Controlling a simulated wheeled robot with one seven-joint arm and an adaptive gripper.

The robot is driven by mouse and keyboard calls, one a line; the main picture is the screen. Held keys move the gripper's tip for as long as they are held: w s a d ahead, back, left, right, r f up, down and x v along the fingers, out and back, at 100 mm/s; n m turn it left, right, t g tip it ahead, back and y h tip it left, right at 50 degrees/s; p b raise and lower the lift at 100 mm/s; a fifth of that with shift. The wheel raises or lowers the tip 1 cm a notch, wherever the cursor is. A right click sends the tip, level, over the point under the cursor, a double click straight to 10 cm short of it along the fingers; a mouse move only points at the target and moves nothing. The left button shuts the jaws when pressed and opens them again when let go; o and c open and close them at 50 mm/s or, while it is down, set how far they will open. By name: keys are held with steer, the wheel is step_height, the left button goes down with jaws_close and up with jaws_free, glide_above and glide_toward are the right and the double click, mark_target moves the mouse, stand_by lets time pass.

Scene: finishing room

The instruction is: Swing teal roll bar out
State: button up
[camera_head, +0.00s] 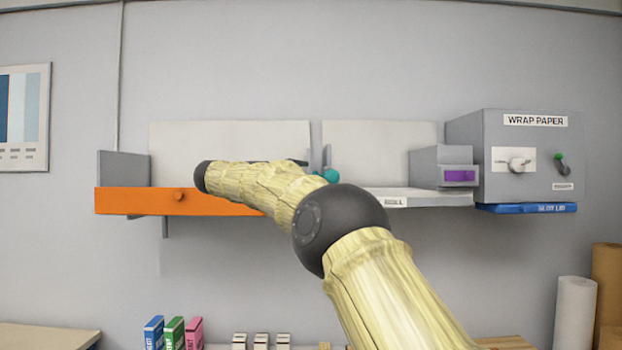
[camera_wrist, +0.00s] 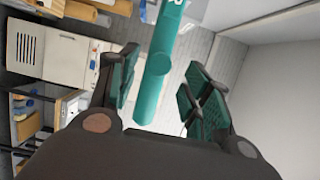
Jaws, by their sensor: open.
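The teal roll bar (camera_wrist: 163,60) runs down from the top middle of the wrist view, with its rounded near end low in the picture. My gripper (camera_wrist: 160,72) is open, with one dark finger on each side of the bar in that view. A gap shows between the bar and each finger, so the bar does not look gripped. In the head view only a small teal end of the bar (camera_head: 331,175) shows, just right of my arm. My arm hides most of my gripper and the rest of the bar there.
An orange-fronted shelf (camera_head: 130,202) is at left, partly behind my arm. At right are a light shelf marked ROLL (camera_head: 430,197), a grey box with a purple front (camera_head: 440,160), and the WRAP PAPER box (camera_head: 470,150) above a blue lid (camera_head: 527,209). Paper rolls (camera_head: 575,315) stand lower right.

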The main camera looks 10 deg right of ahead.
steer(key=s+a, duration=0.1)
steer(key=a, duration=0.5)
steer(key=shift+a, duration=0.4)
